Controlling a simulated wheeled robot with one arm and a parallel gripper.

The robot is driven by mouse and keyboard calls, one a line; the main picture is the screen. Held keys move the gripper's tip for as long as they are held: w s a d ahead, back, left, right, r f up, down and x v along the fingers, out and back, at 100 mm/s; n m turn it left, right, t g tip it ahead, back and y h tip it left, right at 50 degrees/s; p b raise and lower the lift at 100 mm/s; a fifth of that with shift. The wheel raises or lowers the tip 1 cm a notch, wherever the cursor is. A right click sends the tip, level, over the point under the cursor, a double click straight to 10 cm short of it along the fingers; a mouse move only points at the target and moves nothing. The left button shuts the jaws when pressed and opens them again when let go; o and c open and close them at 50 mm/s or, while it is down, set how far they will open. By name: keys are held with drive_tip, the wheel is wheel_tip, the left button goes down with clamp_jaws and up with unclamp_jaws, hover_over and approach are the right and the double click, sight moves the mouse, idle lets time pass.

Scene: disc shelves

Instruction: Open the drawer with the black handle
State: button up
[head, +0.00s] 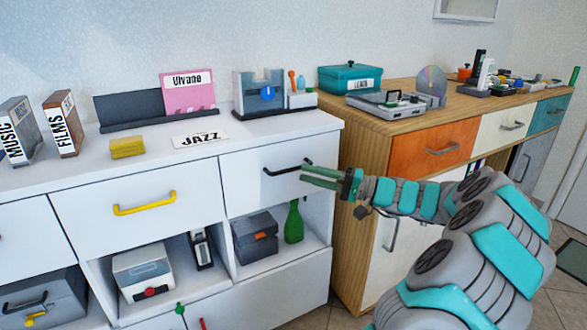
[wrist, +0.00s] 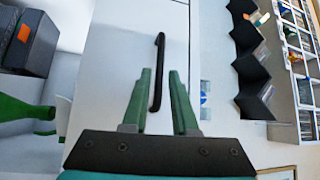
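The black handle (head: 287,170) is a bar on a white drawer front (head: 250,186) at the right end of the white cabinet. The drawer looks shut. My gripper (head: 304,173) has its green fingers parted at the right end of the handle. In the wrist view, the black handle (wrist: 158,60) runs upright between the two open fingertips (wrist: 160,71), with a gap on the finger sides. I cannot tell how deep the fingers reach around it.
A drawer with a yellow handle (head: 145,204) is to the left. Below are open shelves with a dark box (head: 254,240) and a green bottle (head: 293,222). A wooden cabinet (head: 345,165) stands close on the right. A JAZZ card (head: 200,140) lies on top.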

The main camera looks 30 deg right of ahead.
sight(290, 170)
drive_tip(key=shift+p+x, duration=0.3)
drive_tip(key=shift+x, duration=2.5)
drive_tip(key=shift+c, duration=0.4)
clamp_jaws()
drive_tip(key=shift+f, duration=0.1)
